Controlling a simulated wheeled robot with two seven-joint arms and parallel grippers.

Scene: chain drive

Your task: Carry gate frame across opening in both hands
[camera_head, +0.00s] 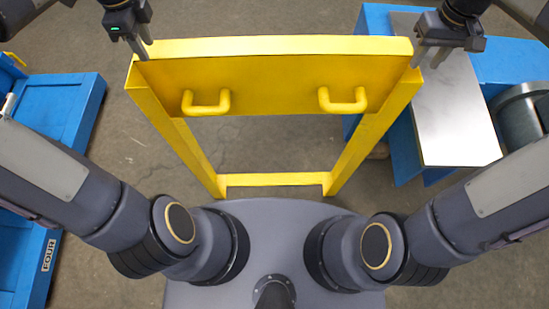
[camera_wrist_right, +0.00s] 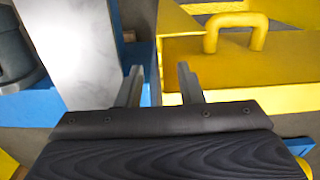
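The yellow gate frame (camera_head: 275,80) stands in front of me in the head view, with a broad top panel, two side legs and a low crossbar (camera_head: 275,180). Two yellow handles, left (camera_head: 206,108) and right (camera_head: 342,106), are on the panel. My left gripper (camera_head: 142,50) is open at the panel's top left corner. My right gripper (camera_head: 430,60) is open at the top right corner. In the right wrist view its fingers (camera_wrist_right: 158,84) are apart, near the panel's edge, and the right handle (camera_wrist_right: 236,22) is clear of them. Contact cannot be told.
A blue stand with a grey metal plate (camera_head: 450,115) and a grey cylinder (camera_head: 522,118) is at the right, close to the frame's right leg. A blue unit (camera_head: 62,105) stands at the left. Bare floor (camera_head: 270,140) shows through the frame.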

